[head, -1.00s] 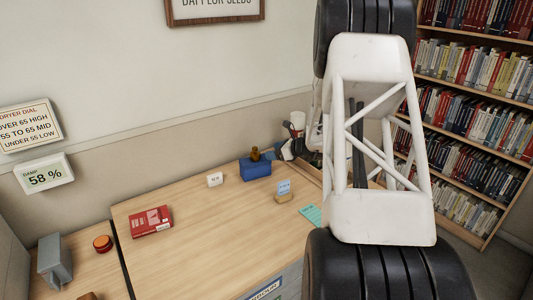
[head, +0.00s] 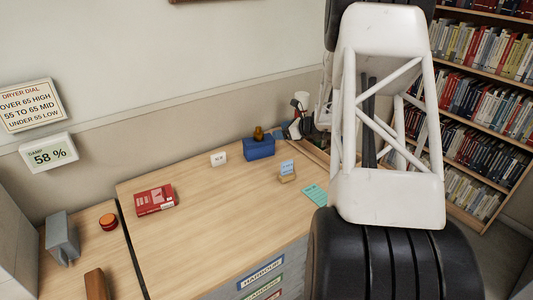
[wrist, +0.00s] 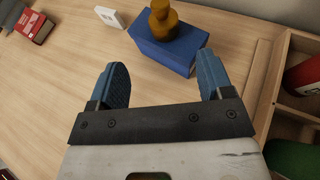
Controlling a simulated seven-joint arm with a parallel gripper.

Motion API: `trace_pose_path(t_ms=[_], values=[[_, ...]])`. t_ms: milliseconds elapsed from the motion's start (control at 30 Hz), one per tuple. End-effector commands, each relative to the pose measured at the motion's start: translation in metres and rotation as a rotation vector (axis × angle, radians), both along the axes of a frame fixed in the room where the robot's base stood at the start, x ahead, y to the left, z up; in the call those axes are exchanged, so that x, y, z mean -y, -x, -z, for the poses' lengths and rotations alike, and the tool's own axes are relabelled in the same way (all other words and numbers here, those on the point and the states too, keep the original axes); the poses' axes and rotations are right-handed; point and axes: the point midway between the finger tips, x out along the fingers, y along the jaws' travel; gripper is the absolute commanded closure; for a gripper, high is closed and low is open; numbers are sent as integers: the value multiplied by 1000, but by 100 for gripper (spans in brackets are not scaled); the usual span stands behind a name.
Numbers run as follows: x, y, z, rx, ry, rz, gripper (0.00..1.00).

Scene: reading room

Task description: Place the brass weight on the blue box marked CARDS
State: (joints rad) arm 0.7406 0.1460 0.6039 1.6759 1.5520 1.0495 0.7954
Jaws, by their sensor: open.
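The brass weight (head: 258,134), a knobbed golden-brown piece, stands upright on top of the blue box (head: 259,150) near the back of the desk. In the wrist view the weight (wrist: 164,22) rests on the top of the box (wrist: 178,52), and no marking is readable on the sides I see. My gripper (wrist: 163,61) is open and empty, its two blue fingers apart and just short of the box, with the weight beyond the fingertips. In the head view my arm hides most of the gripper.
A small white card (head: 219,159) stands left of the box. A blue-and-white card in a wooden holder (head: 287,172) and a green card (head: 315,195) lie to its right. A red book (head: 154,200) lies at the left. The desk's middle is clear. A wooden divided tray (wrist: 292,108) is at right.

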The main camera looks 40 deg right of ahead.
Motion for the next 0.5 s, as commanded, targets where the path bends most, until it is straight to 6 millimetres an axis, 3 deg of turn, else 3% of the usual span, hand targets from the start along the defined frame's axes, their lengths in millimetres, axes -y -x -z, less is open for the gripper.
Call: trace_pose_path(t_ms=[167, 267, 500], values=[[-29, 2, -16, 0, 59, -72, 27], [-58, 5, -33, 1, 122, -148, 27], [-155, 32, -79, 15, 341, -414, 27]])
